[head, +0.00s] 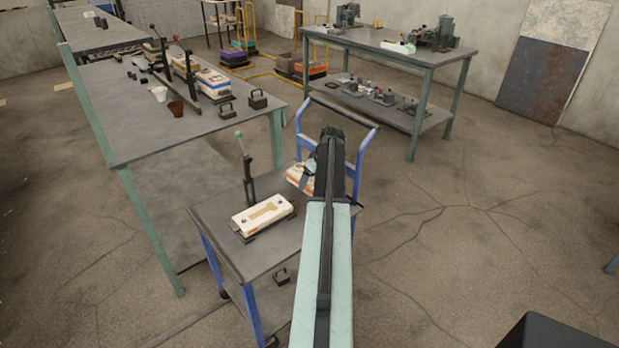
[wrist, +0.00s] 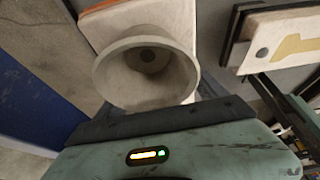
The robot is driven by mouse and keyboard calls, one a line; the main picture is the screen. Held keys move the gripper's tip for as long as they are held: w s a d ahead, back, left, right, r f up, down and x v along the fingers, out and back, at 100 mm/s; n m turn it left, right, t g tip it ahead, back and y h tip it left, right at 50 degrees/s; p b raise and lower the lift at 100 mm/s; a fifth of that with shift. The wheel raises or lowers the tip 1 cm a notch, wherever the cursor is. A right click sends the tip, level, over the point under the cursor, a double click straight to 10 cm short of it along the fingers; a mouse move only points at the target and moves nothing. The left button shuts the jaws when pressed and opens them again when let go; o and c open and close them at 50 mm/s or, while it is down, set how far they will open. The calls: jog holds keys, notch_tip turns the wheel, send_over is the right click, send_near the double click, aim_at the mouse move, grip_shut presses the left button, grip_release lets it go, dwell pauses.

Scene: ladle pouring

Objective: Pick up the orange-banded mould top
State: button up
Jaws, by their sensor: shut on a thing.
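The mould top with the orange band (head: 297,179) is a pale block at the back of the cart, partly hidden behind my arm. In the wrist view, the mould top (wrist: 91,32) shows as a pale slab with an orange edge, and a round funnel-like cup (wrist: 147,64) is in front of it. My gripper (head: 309,170) is at the mould top and shut on it; its fingertips are largely hidden. I cannot tell whether the block is clear of the cart.
A pale mould half with a tan hollow (head: 263,215) lies on the cart (head: 228,257), beside an upright lever (head: 246,172). It also shows in the wrist view (wrist: 290,45). The blue cart handle (head: 362,150) is close to my arm. A long workbench (head: 150,130) stands left.

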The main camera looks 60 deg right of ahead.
jog(key=s+a, duration=0.2)
jog(key=s, duration=0.2)
jog(key=s+a+r, duration=0.1)
jog(key=s+a, duration=0.1)
jog(key=s, duration=0.2)
jog(key=s+a+p, duration=0.1)
jog(key=s, duration=0.3)
jog(key=shift+s+a+r, duration=0.15)
jog(key=shift+s+a, duration=0.2)
jog(key=shift+a, duration=0.05)
